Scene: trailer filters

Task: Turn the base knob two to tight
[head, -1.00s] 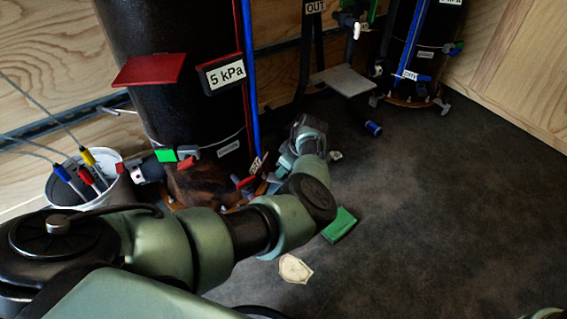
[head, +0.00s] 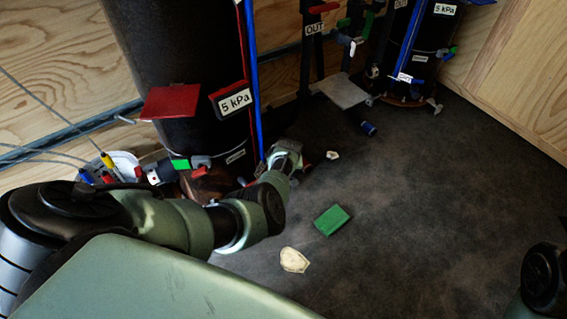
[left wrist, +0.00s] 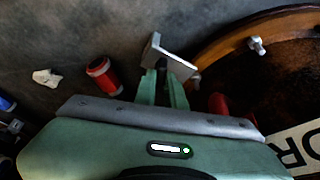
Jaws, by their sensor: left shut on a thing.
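The large dark filter tank (head: 180,70) stands at the left in the head view. Its round brown base (left wrist: 290,25) shows in the left wrist view, with a small metal knob (left wrist: 257,45) at its rim. My left gripper (left wrist: 165,88) is low beside this base. Its green fingers are shut on a grey angled metal piece (left wrist: 178,58), which looks like a base knob; its number cannot be read. In the head view my left arm reaches to the tank's foot and its fingertips are hidden. My right gripper is out of view.
A red cylinder (left wrist: 102,72) lies near the left gripper. A green block (head: 332,220) and a pale scrap (head: 294,260) lie on the dark floor. A white bucket (head: 124,163) with cables stands left of the tank. The floor at right is mostly clear.

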